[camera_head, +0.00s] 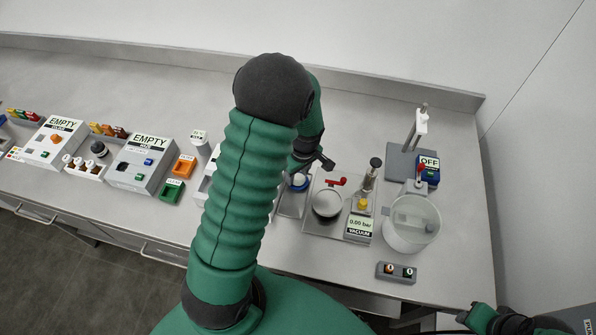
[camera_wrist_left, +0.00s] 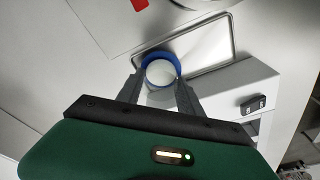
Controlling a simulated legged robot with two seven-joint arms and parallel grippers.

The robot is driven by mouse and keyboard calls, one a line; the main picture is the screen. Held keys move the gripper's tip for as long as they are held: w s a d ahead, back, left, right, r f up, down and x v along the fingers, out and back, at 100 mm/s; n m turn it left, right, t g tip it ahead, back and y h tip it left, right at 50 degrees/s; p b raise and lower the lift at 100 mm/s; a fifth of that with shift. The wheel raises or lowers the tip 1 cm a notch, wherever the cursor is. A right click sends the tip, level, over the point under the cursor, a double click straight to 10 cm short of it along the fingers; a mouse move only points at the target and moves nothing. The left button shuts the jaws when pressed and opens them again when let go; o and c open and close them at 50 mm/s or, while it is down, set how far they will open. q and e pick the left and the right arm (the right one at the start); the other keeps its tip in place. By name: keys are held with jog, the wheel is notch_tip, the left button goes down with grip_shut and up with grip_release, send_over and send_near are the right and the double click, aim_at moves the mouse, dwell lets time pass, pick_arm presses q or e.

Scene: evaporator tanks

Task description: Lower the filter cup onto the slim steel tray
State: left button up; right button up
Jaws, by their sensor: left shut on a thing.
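The filter cup (camera_wrist_left: 165,72) is a round white cup with a blue rim. My left gripper (camera_wrist_left: 160,84) is shut on it, with one grey finger on each side. In the head view the cup (camera_head: 298,182) shows just under the left gripper (camera_head: 308,170), partly hidden by it. The slim steel tray (camera_head: 291,206) lies below, partly hidden by my left arm. In the wrist view the cup overlaps the left part of the tray (camera_wrist_left: 222,46); I cannot tell the gap between them. My right arm shows at the lower right edge; its jaws are unclear.
Right of the tray stands a vacuum unit (camera_head: 358,226) reading 0.00 bar, with a round filter seat (camera_head: 327,203) and red lever (camera_head: 336,182). Further right are a clear tank (camera_head: 411,222) and a stand (camera_head: 405,160). Boxes marked EMPTY (camera_head: 146,164) stand left.

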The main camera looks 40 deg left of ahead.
pick_arm(q)
jog(key=shift+f, duration=0.5)
jog(key=o, duration=1.5)
jog(key=shift+c, duration=0.2)
notch_tip(320, 180, up, 17)
jog(key=d, duration=0.2)
jog(key=shift+s+d+f, duration=0.15)
jog(key=shift+d+f, duration=0.05)
jog(key=shift+d, duration=0.05)
